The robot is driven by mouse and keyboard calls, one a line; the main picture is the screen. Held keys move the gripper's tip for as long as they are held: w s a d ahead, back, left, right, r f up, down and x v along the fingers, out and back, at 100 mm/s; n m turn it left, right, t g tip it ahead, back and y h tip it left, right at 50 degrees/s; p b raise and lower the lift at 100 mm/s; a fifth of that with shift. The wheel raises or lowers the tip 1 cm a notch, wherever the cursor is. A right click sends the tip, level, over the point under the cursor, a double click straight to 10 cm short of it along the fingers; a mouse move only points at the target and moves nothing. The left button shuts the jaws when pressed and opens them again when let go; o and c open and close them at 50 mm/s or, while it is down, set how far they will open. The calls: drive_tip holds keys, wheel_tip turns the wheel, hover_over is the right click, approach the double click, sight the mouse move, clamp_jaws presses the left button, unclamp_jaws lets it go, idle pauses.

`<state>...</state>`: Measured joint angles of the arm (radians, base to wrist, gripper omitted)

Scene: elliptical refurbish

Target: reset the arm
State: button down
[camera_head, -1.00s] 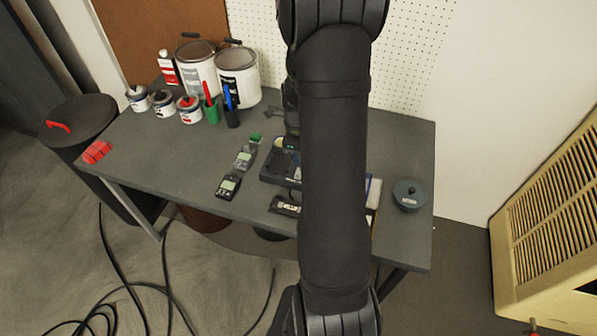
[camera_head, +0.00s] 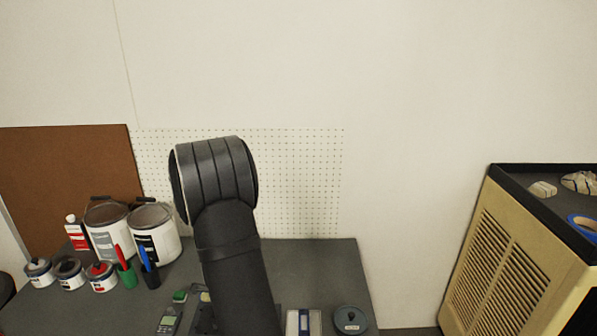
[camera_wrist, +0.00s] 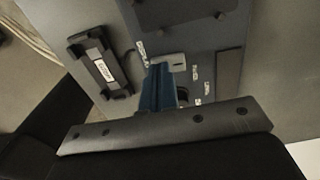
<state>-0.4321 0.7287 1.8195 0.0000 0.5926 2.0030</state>
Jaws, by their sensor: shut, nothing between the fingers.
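My arm rises through the middle of the head view over the bench, and its links hide the gripper there. In the wrist view my gripper (camera_wrist: 160,72) shows as blue fingers held together, with nothing between them. It points down over the grey bench top (camera_wrist: 118,18). A black case with a white label (camera_wrist: 100,65) lies to the left of the fingers. A dark strip (camera_wrist: 229,66) lies to the right, and small white labelled pieces (camera_wrist: 195,73) lie near the fingertips.
Paint cans (camera_head: 155,232), small jars (camera_head: 101,279) and marker cups (camera_head: 150,275) crowd the bench's left. A round lidded pot (camera_head: 350,320) stands at the right. A beige louvred cabinet (camera_head: 510,265) stands farther right. Pegboard (camera_head: 300,180) backs the bench.

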wheel_tip(320, 180, up, 6)
drive_tip(key=shift+r, duration=0.25)
wheel_tip(320, 180, down, 6)
drive_tip(key=shift+f, duration=0.1)
wheel_tip(320, 180, up, 8)
drive_tip(key=s+d+m, duration=0.3)
drive_tip(key=d+m, duration=0.3)
drive_tip(key=d, duration=1.2)
drive_tip(key=shift+s+m, duration=0.15)
drive_tip(key=shift+m, duration=0.15)
drive_tip(key=shift+f, duration=0.1)
